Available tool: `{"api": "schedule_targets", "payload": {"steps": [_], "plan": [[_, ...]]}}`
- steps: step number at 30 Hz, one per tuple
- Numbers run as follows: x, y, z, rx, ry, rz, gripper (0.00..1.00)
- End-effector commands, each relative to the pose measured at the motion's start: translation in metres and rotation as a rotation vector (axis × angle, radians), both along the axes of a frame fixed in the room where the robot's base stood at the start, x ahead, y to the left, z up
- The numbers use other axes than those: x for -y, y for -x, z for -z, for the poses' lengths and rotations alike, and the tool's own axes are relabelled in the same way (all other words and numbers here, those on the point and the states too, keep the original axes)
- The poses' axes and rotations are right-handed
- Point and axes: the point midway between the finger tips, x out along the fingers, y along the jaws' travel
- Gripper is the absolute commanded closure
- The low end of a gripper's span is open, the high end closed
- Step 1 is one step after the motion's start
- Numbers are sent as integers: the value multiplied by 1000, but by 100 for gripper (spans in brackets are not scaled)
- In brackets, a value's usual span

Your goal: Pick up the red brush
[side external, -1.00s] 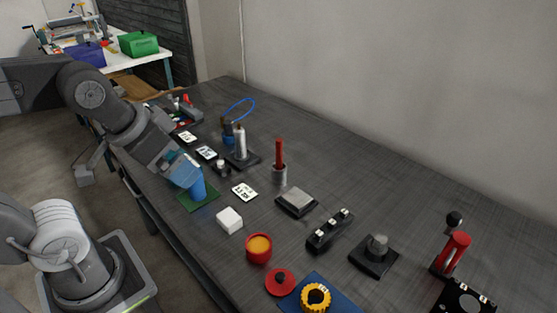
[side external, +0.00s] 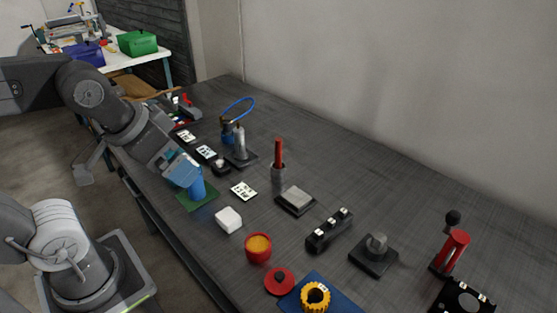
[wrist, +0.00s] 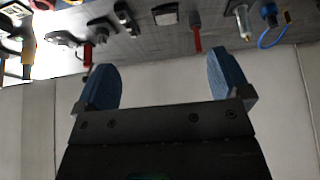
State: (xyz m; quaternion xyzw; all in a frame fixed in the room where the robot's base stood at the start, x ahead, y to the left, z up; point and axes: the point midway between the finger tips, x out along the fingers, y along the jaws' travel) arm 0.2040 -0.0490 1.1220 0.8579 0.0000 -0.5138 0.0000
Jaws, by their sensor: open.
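The red brush (side external: 278,153) stands upright in a small grey cup (side external: 278,174) near the middle of the table in the side view. Only its red upper part shows; its lower end is hidden in the cup. A red stick that looks like it hangs upside down at the top of the wrist view (wrist: 197,38). My gripper (side external: 188,182) is left of the brush and apart from it, over the green mat. In the wrist view its two blue fingers (wrist: 162,78) are spread with nothing between them.
A white block (side external: 229,219), a grey pad on a dark base (side external: 295,199) and a bottle on a stand (side external: 240,143) surround the brush cup. A red cup (side external: 258,247) stands nearer the front. A wall (side external: 400,90) rises behind the table.

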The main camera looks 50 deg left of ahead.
Motion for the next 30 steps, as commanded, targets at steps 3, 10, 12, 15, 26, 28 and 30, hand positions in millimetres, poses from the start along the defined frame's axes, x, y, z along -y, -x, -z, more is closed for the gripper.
{"api": "schedule_targets", "payload": {"steps": [3, 10, 12, 15, 26, 28, 30], "plan": [[0, 0, 0, 0, 0, 0, 5], [0, 0, 0, 0, 0, 0, 18], [0, 0, 0, 0, 0, 0, 25], [0, 0, 0, 0, 0, 0, 34], [0, 0, 0, -1, -1, 0, 48], [-2, -1, 3, -16, -20, 10, 48], [-6, -3, 9, -56, -69, 33, 48]]}}
